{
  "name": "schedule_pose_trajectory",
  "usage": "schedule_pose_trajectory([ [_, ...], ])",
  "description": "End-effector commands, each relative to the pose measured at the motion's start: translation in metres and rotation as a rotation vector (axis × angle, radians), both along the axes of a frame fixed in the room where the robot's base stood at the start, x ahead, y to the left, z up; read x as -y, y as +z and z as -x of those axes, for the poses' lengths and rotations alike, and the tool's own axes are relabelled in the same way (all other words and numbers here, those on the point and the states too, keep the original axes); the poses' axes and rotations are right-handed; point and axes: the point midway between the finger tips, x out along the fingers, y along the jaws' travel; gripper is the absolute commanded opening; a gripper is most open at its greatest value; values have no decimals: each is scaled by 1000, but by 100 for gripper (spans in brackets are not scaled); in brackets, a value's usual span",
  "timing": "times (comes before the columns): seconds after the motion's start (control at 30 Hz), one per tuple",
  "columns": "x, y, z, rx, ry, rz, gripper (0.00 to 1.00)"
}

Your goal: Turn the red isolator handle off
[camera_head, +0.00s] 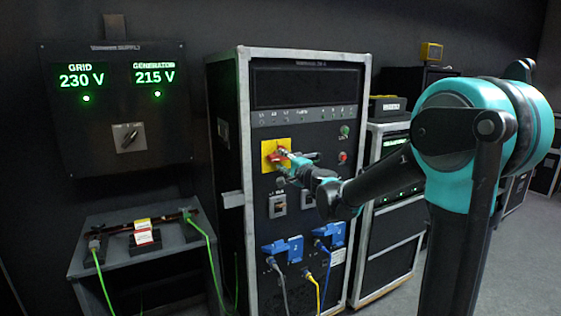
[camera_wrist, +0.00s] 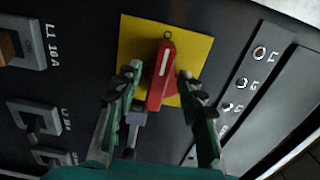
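The red isolator handle (camera_wrist: 161,75) sits on a yellow square plate (camera_wrist: 196,47) on the black front of the tall rack. In the wrist view its white line points up towards a small round mark on the plate. In the head view the handle (camera_head: 278,153) is partly covered by my gripper (camera_head: 290,160). In the wrist view my gripper (camera_wrist: 159,75) has its two green fingers apart, one on each side of the handle. I see gaps between the fingers and the handle; whether either touches is hard to tell.
Breaker switches (camera_head: 277,205) and blue sockets with cables (camera_head: 283,249) sit below the plate. A wall panel (camera_head: 115,110) reads GRID 230 V and GENERATOR 215 V. A side table (camera_head: 140,254) with green cables stands left. Another rack (camera_head: 391,245) stands right.

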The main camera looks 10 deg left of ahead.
Motion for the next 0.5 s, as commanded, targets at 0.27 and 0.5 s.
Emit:
schedule_pose_trajectory([
  [0.27,30,0,44,0,-1,0,40],
  [0.5,50,0,74,0,-1,0,40],
])
